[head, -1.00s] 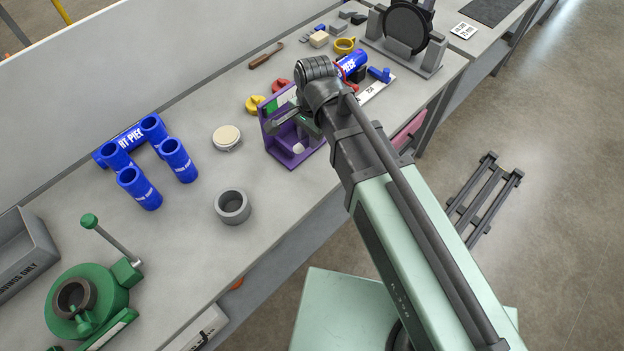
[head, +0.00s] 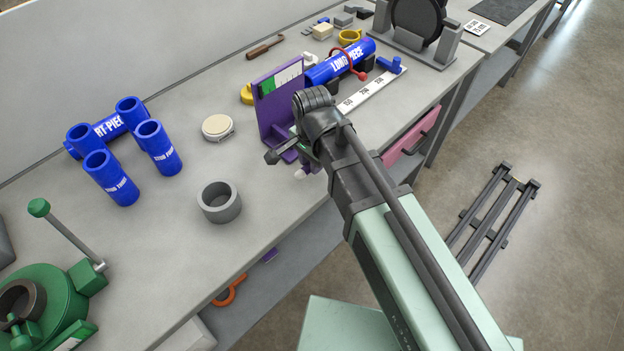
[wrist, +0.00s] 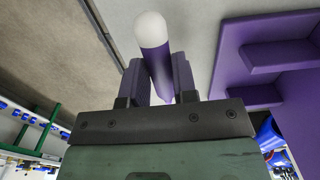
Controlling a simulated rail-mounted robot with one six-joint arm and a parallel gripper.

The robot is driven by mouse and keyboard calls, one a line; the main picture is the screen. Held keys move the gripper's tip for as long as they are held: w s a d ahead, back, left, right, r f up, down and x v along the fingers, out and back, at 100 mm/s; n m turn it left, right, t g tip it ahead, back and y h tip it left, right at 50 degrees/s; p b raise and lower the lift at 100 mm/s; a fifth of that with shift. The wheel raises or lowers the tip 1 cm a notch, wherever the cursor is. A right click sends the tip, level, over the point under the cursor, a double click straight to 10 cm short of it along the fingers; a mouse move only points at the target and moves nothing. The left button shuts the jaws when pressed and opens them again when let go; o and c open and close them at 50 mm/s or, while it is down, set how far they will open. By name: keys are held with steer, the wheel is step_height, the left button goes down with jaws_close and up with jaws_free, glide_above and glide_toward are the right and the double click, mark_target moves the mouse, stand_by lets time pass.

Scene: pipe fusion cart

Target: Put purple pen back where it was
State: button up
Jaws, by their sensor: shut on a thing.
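My gripper (wrist: 160,80) is shut on the purple pen (wrist: 154,52), which has a rounded white end. In the wrist view the pen sticks out between both fingers, apart from the purple stand (wrist: 292,92) on the right. In the head view the purple stand (head: 268,110) has an upright back panel with a green and white label and stands near the bench's front edge. My wrist hides part of the stand and most of the pen. A small white end (head: 300,174) shows beneath my wrist.
A grey ring (head: 219,204) and a cream round-topped item (head: 217,127) lie left of the stand. A blue long pipe (head: 340,62) and a white ruler strip (head: 372,88) lie behind. Blue pipe pieces (head: 112,178) stand at left. The bench between ring and stand is clear.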

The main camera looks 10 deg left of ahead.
mark_target(312, 178)
step_height(312, 178, down, 4)
steer(key=b, duration=0.4)
steer(key=shift+f, duration=0.25)
steer(key=shift+r, duration=0.3)
steer(key=shift+f, duration=0.25)
steer(key=o, duration=0.9)
steer(key=shift+r, duration=0.1)
step_height(312, 178, up, 13)
steer(key=p, duration=1.2)
steer(key=shift+f+p, duration=0.2)
steer(key=shift+p, duration=0.15)
steer(key=shift+f, duration=0.1)
